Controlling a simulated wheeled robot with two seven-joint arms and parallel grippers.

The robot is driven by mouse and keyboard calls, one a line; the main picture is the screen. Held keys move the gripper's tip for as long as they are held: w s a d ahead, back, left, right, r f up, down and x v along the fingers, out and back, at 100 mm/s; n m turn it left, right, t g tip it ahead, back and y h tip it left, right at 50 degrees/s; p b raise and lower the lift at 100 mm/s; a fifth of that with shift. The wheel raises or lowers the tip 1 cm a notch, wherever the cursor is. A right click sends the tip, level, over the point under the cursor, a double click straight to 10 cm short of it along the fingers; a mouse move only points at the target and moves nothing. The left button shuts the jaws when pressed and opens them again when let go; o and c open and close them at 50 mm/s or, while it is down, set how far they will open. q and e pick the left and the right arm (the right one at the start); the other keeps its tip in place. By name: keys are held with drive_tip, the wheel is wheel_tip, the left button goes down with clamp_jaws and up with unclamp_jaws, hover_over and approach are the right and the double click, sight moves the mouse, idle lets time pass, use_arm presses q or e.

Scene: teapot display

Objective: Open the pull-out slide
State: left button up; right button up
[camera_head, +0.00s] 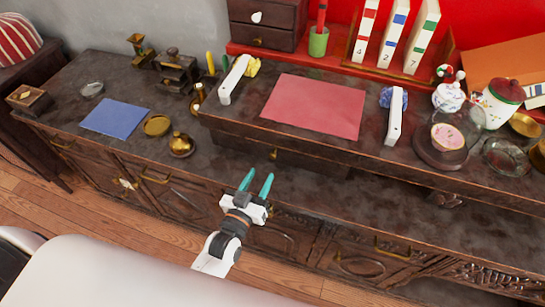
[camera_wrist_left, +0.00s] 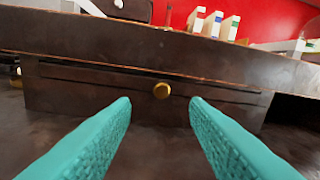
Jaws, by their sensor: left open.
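The pull-out slide (camera_wrist_left: 95,92) is a dark wooden front under the raised shelf, with a small round brass knob (camera_wrist_left: 162,90) at its middle. In the head view the slide front (camera_head: 232,142) sits below the red mat, and its knob (camera_head: 274,155) shows small. My left gripper (camera_head: 257,182) has teal fingers spread open and empty, in front of the knob and apart from it. In the left wrist view the fingers (camera_wrist_left: 160,115) point at the slide, with the knob between their tips in the picture. My right gripper is not in view.
A red mat (camera_head: 313,105) lies on the raised shelf between two white upright pieces. A blue mat (camera_head: 115,118), a brass dish (camera_head: 157,125) and a brass bell (camera_head: 181,144) sit to the left. The counter in front of the slide is clear.

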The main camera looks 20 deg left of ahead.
sight(272, 158)
use_arm(q)
drive_tip(key=w, duration=0.5)
drive_tip(key=w+d, duration=0.1)
drive_tip(key=w, duration=0.1)
drive_tip(key=shift+w, duration=0.15)
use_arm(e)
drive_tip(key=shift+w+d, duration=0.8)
use_arm(q)
clamp_jaws()
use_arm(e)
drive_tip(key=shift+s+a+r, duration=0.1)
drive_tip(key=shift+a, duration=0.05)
